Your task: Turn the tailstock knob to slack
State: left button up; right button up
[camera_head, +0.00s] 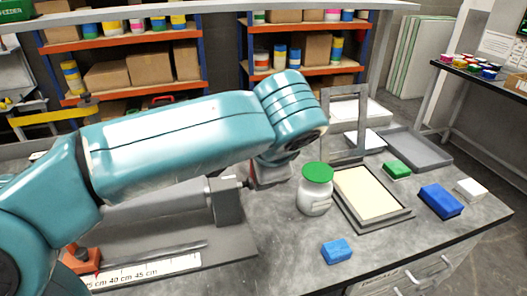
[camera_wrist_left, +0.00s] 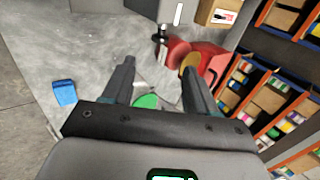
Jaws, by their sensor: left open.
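The grey tailstock block (camera_head: 228,202) stands at the right end of the grey lathe-like fixture in the head view. A small dark knob-like part (camera_head: 246,184) sticks out of its right side. What seems to be the same dark part (camera_wrist_left: 160,36) shows beyond the fingertips in the left wrist view, apart from them. I cannot tell how it is turned. My left gripper (camera_wrist_left: 158,78) is open, with nothing held between its fingers. In the head view my arm's wrist hangs above and right of the tailstock and hides the fingers. My right gripper is in neither view.
A jar with a green lid (camera_head: 317,174) stands close right of my wrist. Its lid (camera_wrist_left: 146,101) shows between my fingers. A red object (camera_wrist_left: 205,60) is near the knob. A framed tray (camera_head: 404,216), blue blocks (camera_head: 337,251) and a grey stand (camera_head: 325,108) are on the bench.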

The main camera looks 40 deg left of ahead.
pick_arm(q)
jog(key=v, duration=0.5)
jog(key=shift+w+p, duration=0.1)
jog(key=shift+p, duration=0.25)
